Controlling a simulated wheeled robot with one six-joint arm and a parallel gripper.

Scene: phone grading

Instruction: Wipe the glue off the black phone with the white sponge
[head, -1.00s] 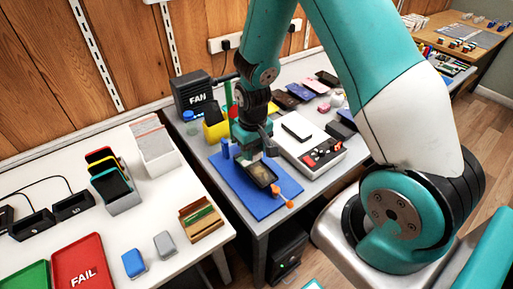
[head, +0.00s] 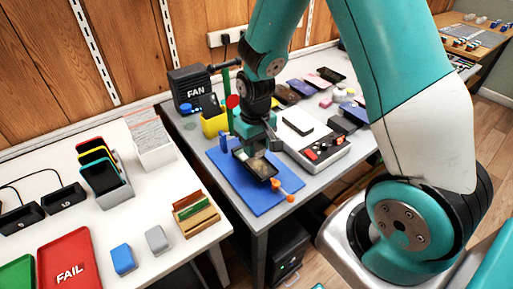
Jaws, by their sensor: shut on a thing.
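The black phone (head: 265,169) lies on the blue mat (head: 262,199), with a yellowish-brown patch that looks like glue on its face. My gripper (head: 252,147) points down over the phone's far end and is shut. A small pale piece (head: 243,154), seemingly the white sponge, shows under the jaws at the phone's face. It is mostly hidden, and I cannot tell whether it touches the phone.
An orange-handled tool (head: 290,198) lies by the mat's right edge. The left table holds trays (head: 70,258) and two small blocks.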

